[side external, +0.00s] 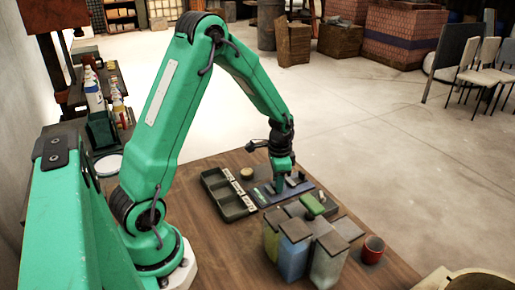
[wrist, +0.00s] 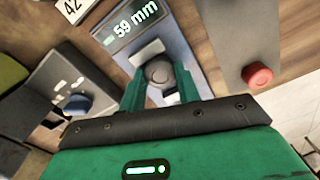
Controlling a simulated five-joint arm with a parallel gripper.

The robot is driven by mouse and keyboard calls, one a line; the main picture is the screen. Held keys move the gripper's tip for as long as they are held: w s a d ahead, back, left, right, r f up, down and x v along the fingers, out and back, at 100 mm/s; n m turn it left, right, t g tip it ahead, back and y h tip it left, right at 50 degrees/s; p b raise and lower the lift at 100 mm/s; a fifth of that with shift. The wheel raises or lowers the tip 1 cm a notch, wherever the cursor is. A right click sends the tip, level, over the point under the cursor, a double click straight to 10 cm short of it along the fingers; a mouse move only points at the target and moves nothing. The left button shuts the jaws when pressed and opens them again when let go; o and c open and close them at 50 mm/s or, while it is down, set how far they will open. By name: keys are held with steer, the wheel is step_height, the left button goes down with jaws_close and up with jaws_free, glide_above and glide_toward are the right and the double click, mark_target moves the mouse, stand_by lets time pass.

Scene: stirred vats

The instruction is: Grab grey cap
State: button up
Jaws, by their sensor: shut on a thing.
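The grey cap (wrist: 158,72) is a small round knob in the wrist view. It sits between the two green fingers of my gripper (wrist: 159,80), which are shut on it. Below and around it is a blue-grey gauge (wrist: 172,42) with a lit display reading 59 mm. In the side external view my gripper (side external: 284,182) points down at the same gauge (side external: 266,194) on the wooden table. The cap is too small to make out there. I cannot tell whether the cap still touches the gauge.
A dark compartment tray (side external: 213,183) with white labels lies left of the gauge, a round tin (side external: 246,174) beside it. A red cup (side external: 373,249) stands right. A red button (wrist: 257,75) shows right of the gauge.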

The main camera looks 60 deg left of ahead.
steer(key=shift+r, duration=0.55)
steer(key=r, duration=0.3)
steer(key=shift+d+r, duration=0.1)
steer(key=shift+d, duration=0.15)
steer(key=s+d+r, duration=0.3)
steer(key=d+r, duration=0.3)
steer(key=d, duration=0.4)
steer(key=shift+d+r, duration=0.25)
steer(key=shift+d, duration=0.15)
